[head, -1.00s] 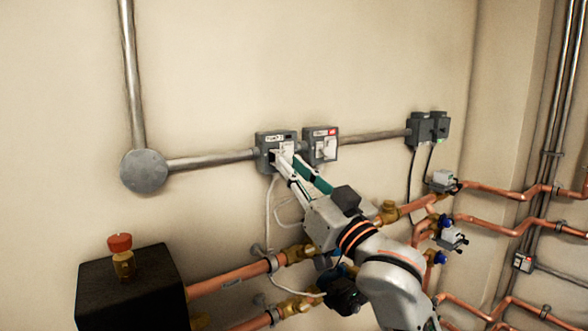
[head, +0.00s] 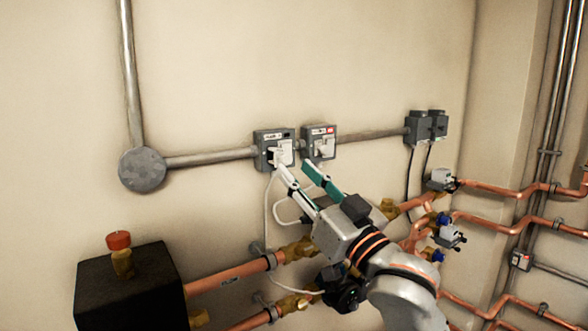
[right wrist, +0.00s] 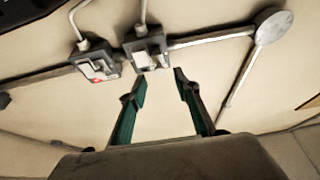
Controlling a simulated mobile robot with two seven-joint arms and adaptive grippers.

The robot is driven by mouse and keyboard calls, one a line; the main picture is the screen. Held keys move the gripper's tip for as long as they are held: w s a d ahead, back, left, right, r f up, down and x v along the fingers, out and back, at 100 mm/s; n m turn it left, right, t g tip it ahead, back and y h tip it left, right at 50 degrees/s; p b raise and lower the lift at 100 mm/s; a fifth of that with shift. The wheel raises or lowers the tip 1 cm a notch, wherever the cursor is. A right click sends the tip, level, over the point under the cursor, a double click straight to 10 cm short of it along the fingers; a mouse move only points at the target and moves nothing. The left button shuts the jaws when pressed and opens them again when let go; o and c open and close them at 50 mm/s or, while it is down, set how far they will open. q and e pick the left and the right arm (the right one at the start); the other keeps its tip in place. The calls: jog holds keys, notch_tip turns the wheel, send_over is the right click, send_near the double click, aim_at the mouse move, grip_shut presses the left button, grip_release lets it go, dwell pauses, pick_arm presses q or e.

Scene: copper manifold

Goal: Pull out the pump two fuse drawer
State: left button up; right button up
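The left grey fuse box (head: 262,148) on the wall has a label that seems to read PUMP, its number too small to be sure of. Its white fuse drawer (head: 285,153) appears to stand out from the face, with a dark gap beside it. The box also shows in the right wrist view (right wrist: 130,47). My right gripper (head: 293,168) is open and empty, its fingertips just below and in front of this box, apart from the drawer. The open fingers also show in the right wrist view (right wrist: 160,75). My left gripper is not in view.
A similar box with a red mark (head: 319,141) sits close on the right. White cables hang below the boxes. Copper pipes (head: 235,277) with brass valves run below my right arm. A black box (head: 130,295) with a red-topped fitting stands at lower left.

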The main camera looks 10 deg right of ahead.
jog(key=v, duration=0.5)
jog(key=w+f+h, duration=0.1)
jog(key=f, duration=0.4)
jog(key=w+d+f+g, duration=0.1)
jog(key=f, duration=0.4)
jog(key=w+f+m+g+h, duration=0.1)
jog(key=f, duration=0.5)
jog(key=shift+w+d+f+h, duration=0.1)
jog(key=shift+w+d+h, duration=0.05)
jog(key=shift+d+h, duration=0.2)
jog(key=s+d+f+g+h, duration=0.1)
jog(key=s+f+g, duration=0.15)
jog(key=f, duration=0.85)
jog(key=s+d+f+g+h, duration=0.1)
jog(key=s+f, duration=0.3)
jog(key=f, duration=0.7)
jog(key=s+d+f+g+h, duration=0.1)
jog(key=s+f+g, duration=0.15)
jog(key=f, duration=0.85)
jog(key=s+d+f+g, duration=0.2)
jog(key=s+f, duration=1.3)
jog(key=shift+s+n+h, duration=0.3)
jog(key=shift+h, duration=0.05)
